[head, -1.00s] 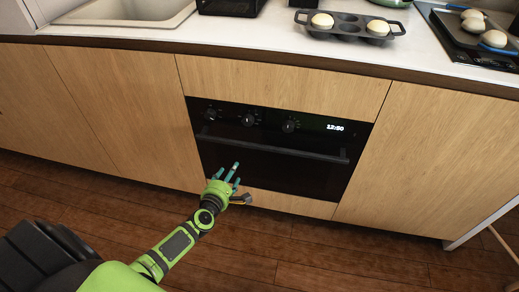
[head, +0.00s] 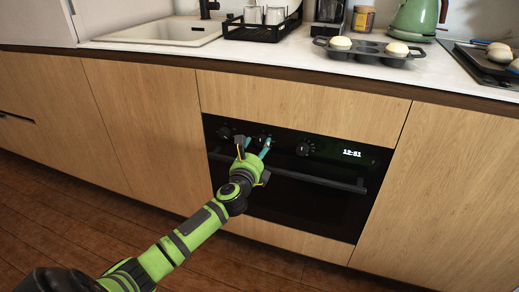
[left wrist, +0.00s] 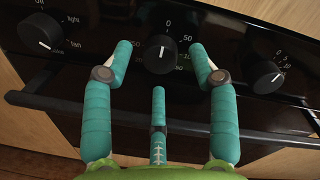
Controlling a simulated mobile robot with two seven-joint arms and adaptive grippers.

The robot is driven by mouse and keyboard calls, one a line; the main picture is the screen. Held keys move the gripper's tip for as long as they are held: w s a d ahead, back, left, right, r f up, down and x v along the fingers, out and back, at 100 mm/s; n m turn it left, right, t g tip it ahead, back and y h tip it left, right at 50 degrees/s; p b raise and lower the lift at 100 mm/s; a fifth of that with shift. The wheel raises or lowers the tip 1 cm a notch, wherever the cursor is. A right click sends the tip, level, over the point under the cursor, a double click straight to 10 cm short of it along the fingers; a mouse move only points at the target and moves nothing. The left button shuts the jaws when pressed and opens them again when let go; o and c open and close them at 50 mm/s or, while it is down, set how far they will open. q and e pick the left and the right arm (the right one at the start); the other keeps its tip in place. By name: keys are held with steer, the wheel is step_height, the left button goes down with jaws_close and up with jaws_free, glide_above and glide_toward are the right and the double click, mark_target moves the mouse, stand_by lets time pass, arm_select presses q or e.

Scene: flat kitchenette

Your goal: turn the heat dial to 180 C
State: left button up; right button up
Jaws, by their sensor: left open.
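The heat dial (left wrist: 161,54) is the middle black knob on the oven panel, with numbers around it. Its white pointer line points up toward 0 in the left wrist view. My left gripper (left wrist: 161,68) is open, its teal fingers on either side of the dial and a third finger below it. I cannot tell whether any finger touches the dial. In the head view my left gripper (head: 252,146) is at the panel and largely hides the dial. The oven (head: 300,205) is black, with a clock reading 12:51. My right gripper is not in view.
A left knob (left wrist: 40,33) marked with light and fan and a right knob (left wrist: 267,76) flank the dial. The oven handle bar (head: 320,181) runs below the knobs, under my fingers. The counter above holds a muffin tin (head: 368,51), a dish rack (head: 262,25) and a green kettle (head: 413,20).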

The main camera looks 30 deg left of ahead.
arm_select(q)
steer(key=shift+w+a, duration=0.25)
steer(key=shift+w, duration=0.45)
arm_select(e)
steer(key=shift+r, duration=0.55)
arm_select(q)
steer(key=c, duration=1.1)
steer(key=shift+c, duration=0.2)
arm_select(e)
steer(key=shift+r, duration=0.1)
